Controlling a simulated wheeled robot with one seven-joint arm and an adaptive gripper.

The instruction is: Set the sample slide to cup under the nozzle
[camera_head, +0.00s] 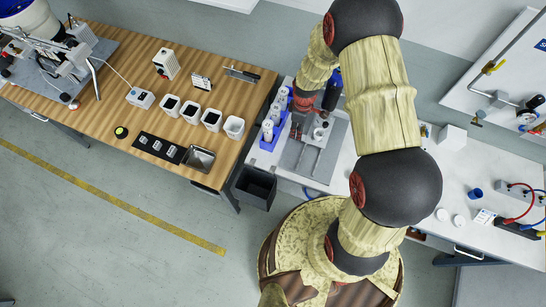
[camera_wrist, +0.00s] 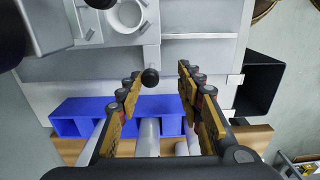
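The sample slide station is a grey plate (camera_head: 334,158) on the white bench in the head view. A round white cup (camera_wrist: 127,15) sits in a grey holder at the top of the wrist view, and shows in the head view (camera_head: 318,133). A black ball knob (camera_wrist: 150,77) sticks out below that holder. My gripper (camera_wrist: 168,80) is open, its two fingers spread, with the knob between them in the picture, close to the left finger. Contact cannot be told. A dark body (camera_wrist: 55,22) fills the upper left corner; whether it is the nozzle is unclear.
A blue rack (camera_wrist: 80,118) with white bottles lies behind and below the fingers; it also shows in the head view (camera_head: 270,140). A black bin (camera_head: 254,187) hangs near the bench edge. A wooden table (camera_head: 120,110) with several containers stands left.

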